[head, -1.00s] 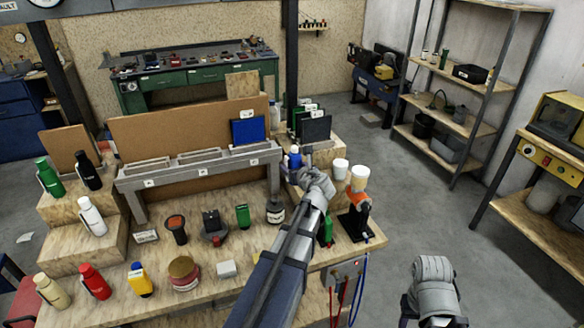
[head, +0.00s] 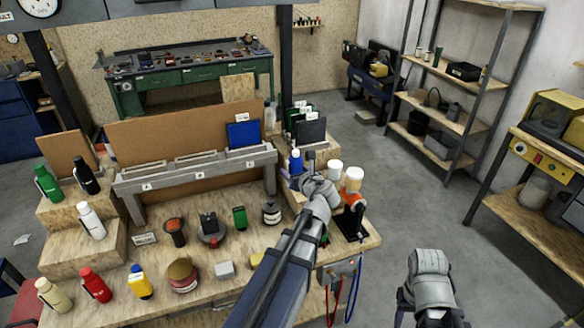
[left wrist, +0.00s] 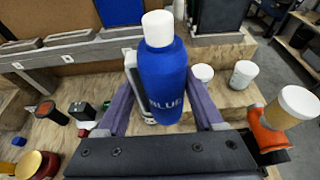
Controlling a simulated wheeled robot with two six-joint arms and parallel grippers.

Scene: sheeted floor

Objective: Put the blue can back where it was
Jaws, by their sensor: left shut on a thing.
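The blue can (left wrist: 165,85) is a blue bottle shape with a white cap and the letters BLUE. It stands upright between the purple fingers of my left gripper (left wrist: 160,100) in the left wrist view. In the head view the can (head: 296,160) shows just beyond my left gripper (head: 298,177), over the stepped wooden stand (head: 329,154) at the right of the bench. My left gripper is shut on it. The can's base is hidden, so I cannot tell whether it touches the stand. Only my right arm's wrist shows at the lower right; its fingers are not visible.
White tubs (head: 335,167) and an orange holder with a cream-topped jar (head: 354,180) stand close right of the can. A grey slotted rack (head: 195,172) with a blue panel (head: 244,134) is to the left. Several bottles and tools cover the bench front.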

